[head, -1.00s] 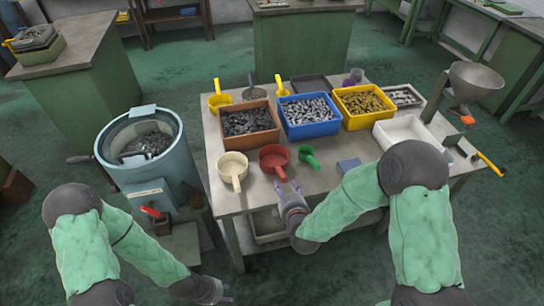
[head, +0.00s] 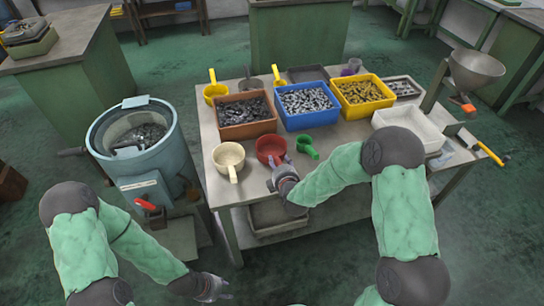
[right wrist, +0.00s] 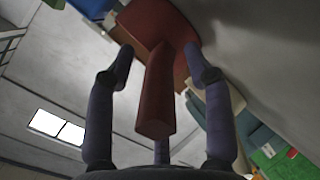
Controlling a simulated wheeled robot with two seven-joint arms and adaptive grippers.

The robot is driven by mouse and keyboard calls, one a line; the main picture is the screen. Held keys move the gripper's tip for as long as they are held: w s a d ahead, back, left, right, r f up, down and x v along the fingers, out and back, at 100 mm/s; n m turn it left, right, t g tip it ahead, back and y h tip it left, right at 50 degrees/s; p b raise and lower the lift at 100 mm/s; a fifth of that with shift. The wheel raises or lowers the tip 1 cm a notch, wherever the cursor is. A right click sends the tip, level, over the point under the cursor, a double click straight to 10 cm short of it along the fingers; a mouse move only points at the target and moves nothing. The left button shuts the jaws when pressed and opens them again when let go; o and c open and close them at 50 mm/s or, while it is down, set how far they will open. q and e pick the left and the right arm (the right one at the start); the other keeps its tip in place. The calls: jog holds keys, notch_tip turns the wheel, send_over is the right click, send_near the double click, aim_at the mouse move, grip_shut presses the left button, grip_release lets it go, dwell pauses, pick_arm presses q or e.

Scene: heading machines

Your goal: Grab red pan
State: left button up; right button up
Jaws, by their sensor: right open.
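The red pan (head: 268,147) stands on the front part of the table, between a cream pan (head: 228,154) and a green scoop (head: 308,146). Its handle points toward me. My right gripper (head: 283,165) is at the handle, close to the pan's body. In the right wrist view the red pan (right wrist: 158,95) has its handle between the spread fingers of my right gripper (right wrist: 160,53). The fingers are open, with gaps on both sides of the handle. My left gripper (head: 222,287) hangs low at the front, off the table, and looks open and empty.
Behind the pans stand a brown bin (head: 245,126), a blue bin (head: 308,121) and a yellow bin (head: 363,111) of small metal parts. A white tray (head: 408,116) is at the right. A round blue machine (head: 145,165) stands left of the table (head: 222,191).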

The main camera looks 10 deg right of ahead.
jog(key=shift+w, duration=0.1)
grip_shut()
jog(key=shift+r, duration=0.15)
